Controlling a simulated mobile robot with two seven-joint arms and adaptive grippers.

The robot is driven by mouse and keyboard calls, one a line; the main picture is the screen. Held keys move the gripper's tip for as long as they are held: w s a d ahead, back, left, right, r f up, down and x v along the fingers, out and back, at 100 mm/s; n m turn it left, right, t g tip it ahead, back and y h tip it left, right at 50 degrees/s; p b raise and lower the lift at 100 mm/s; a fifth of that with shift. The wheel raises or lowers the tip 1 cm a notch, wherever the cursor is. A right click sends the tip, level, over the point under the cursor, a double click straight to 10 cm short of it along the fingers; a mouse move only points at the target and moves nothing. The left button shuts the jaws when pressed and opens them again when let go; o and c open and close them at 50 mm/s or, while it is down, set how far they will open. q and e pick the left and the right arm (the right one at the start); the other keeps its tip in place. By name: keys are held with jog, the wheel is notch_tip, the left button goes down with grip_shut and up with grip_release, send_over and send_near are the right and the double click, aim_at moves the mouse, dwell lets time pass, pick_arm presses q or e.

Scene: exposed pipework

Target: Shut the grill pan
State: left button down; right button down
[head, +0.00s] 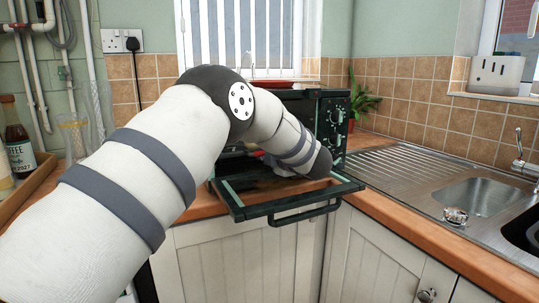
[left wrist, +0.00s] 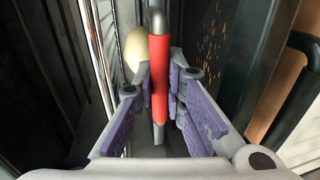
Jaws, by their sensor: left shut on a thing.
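A dark countertop oven (head: 334,116) stands with its front door (head: 345,187) folded down and open. My left arm reaches from the left into its opening. In the head view the left gripper is hidden by my own arm. The handle seems to belong to the grill pan; the pan's body cannot be told apart clearly. A pale round thing (left wrist: 135,48) shows just left of the handle. My right gripper is not in view.
The open door and its bar handle (head: 306,213) jut out past the wooden worktop (head: 400,217). A steel sink (head: 478,196) lies to the right. A bottle (head: 18,135) stands at far left.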

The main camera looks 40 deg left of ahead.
pick_arm(q)
jog(key=shift+a+r, duration=0.15)
jog(key=shift+r, duration=0.1)
jog(key=c, duration=1.9)
grip_release()
jog(key=shift+w+a+f, duration=0.15)
jog(key=shift+f, duration=0.05)
jog(key=v, duration=1.2)
